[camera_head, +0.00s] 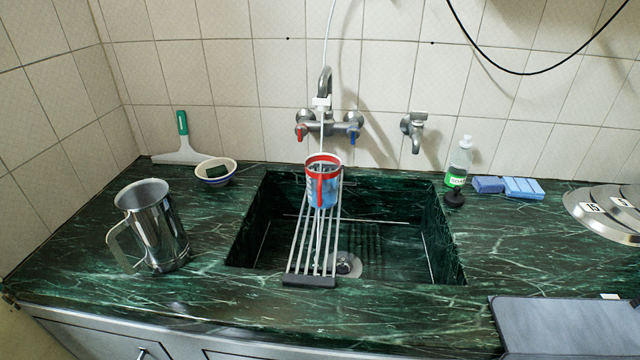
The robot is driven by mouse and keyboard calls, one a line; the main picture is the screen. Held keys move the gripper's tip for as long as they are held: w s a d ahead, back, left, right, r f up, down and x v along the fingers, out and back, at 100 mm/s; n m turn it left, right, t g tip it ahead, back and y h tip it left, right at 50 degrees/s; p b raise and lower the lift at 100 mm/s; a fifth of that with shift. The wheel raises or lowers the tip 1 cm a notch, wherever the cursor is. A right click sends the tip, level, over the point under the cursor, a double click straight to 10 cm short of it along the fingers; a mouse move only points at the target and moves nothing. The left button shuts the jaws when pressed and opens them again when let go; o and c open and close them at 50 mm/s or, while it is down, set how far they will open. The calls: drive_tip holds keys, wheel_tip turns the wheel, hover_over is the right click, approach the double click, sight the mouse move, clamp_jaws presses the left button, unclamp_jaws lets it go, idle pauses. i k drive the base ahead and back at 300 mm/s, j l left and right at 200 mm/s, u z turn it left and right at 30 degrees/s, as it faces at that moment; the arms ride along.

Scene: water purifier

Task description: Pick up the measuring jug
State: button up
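The measuring jug (323,184) is a small see-through jug with a red rim, a red handle on its front side and a bluish lower part. It stands upright below the mixer tap's spout, on the far part of a slatted rack (308,262) laid across the sink (390,259). A thin white tube comes down from above past the spout to the jug. A larger metal jug (161,235) with a handle on its left stands on the counter left of the sink. My gripper is not in view.
The mixer tap (324,90) rises behind the jug; a second tap (415,131) is to its right. A bowl (215,171) and squeegee (181,146) sit back left. A soap bottle (459,163), blue sponges (522,188) and metal lids (610,210) are right. A grey slab (568,327) lies front right.

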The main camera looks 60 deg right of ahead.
sight(322, 169)
drive_tip(key=k+l, duration=1.1)
drive_tip(key=k, duration=0.15)
drive_tip(key=l+u, duration=0.05)
